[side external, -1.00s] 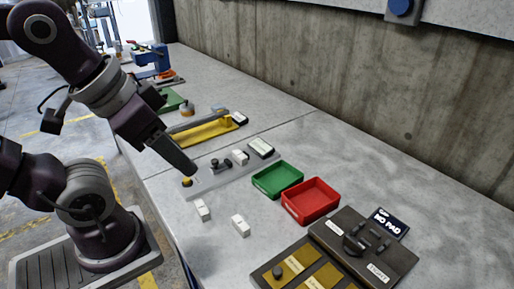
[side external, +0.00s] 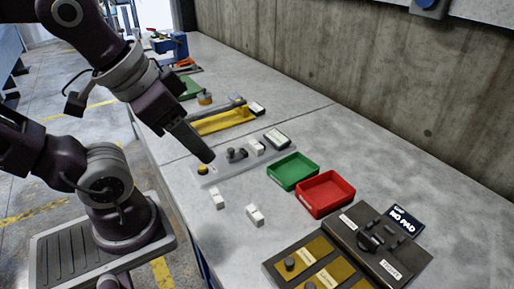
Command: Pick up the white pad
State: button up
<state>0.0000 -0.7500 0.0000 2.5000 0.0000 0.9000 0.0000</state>
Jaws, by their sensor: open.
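Two small white blocks lie on the grey bench below my gripper in the picture: a left one (side external: 217,198) and a right one (side external: 254,215). A third white block (side external: 256,147) is on a grey panel with a black knob. I cannot tell which of them is the white pad. My gripper (side external: 208,157) points down and to the right, above the left end of the panel. It is open, with nothing visible in it. Its fingers overlap from this side, so the gap between them is hidden.
A green tray (side external: 272,181) and a red tray (side external: 303,203) stand right of the blocks, both empty. A dark panel (side external: 410,252) with a "NO PAD" sign (side external: 403,219) and a yellow-plated panel (side external: 270,267) are in front. A yellow fixture (side external: 215,124) lies behind. A concrete wall bounds the bench.

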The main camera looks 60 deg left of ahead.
jog(key=shift+o, duration=0.5)
jog(key=o, duration=0.6)
